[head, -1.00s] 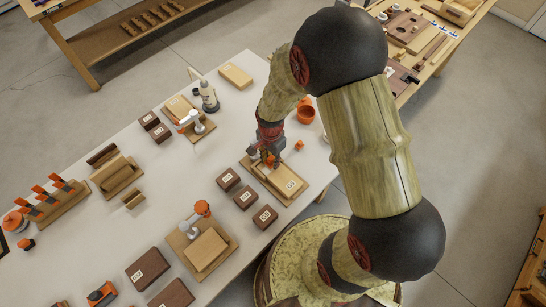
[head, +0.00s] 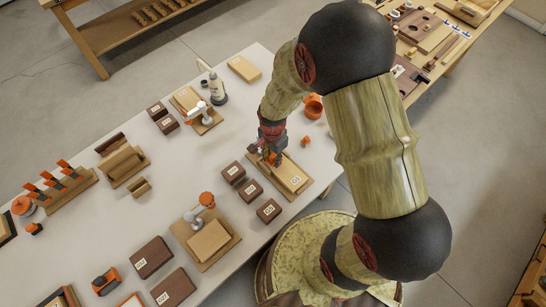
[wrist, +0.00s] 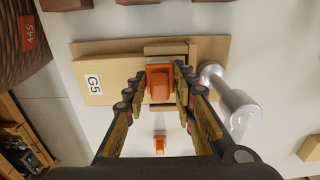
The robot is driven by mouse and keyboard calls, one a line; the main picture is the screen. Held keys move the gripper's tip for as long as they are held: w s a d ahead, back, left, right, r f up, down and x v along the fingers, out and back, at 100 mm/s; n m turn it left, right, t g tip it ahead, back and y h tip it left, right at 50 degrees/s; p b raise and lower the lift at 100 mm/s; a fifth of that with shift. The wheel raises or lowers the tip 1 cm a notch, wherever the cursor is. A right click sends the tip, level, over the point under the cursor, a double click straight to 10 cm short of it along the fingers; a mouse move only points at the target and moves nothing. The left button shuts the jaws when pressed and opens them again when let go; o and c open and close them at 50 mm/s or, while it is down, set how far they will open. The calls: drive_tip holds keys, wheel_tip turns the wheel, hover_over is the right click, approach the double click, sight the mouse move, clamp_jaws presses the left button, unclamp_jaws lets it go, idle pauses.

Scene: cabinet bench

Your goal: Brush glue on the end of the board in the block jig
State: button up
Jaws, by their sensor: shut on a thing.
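In the wrist view my gripper (wrist: 161,83) is closed around an orange block-like part (wrist: 160,80), with one finger on each side. A wooden jig (wrist: 213,50) lies right below it. A pale board (wrist: 107,75) marked G5 lies on the jig, its unmarked end towards my gripper. Whether the orange part touches the jig or is fixed to it, I cannot tell. A rounded silver-grey piece (wrist: 238,110) is beside the jig. In the head view my gripper (head: 271,157) is over the far end of the jig (head: 290,196). No brush or glue can be made out.
Brown blocks (head: 233,172) stand left of the jig. An orange cup (head: 313,108) and a small orange piece (head: 305,140) are to its right. Another clamp fixture (head: 178,228) is at the front. The bench's right edge is close.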

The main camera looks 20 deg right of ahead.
drive_tip(key=shift+w+d+f, duration=0.1)
drive_tip(key=shift+w+d, duration=0.15)
drive_tip(key=shift+d, duration=0.5)
drive_tip(key=shift+w+d, duration=0.4)
drive_tip(key=shift+d, duration=0.4)
drive_tip(key=shift+a, duration=0.15)
drive_tip(key=shift+s+a, duration=0.35)
drive_tip(key=shift+a, duration=0.4)
drive_tip(key=shift+s+a, duration=0.3)
drive_tip(key=shift+a, duration=0.45)
drive_tip(key=shift+d, duration=0.1)
drive_tip(key=shift+w+d, duration=0.3)
drive_tip(key=shift+d, duration=0.45)
drive_tip(key=shift+w+d, duration=0.3)
drive_tip(key=shift+d, duration=0.45)
drive_tip(key=shift+p, duration=0.3)
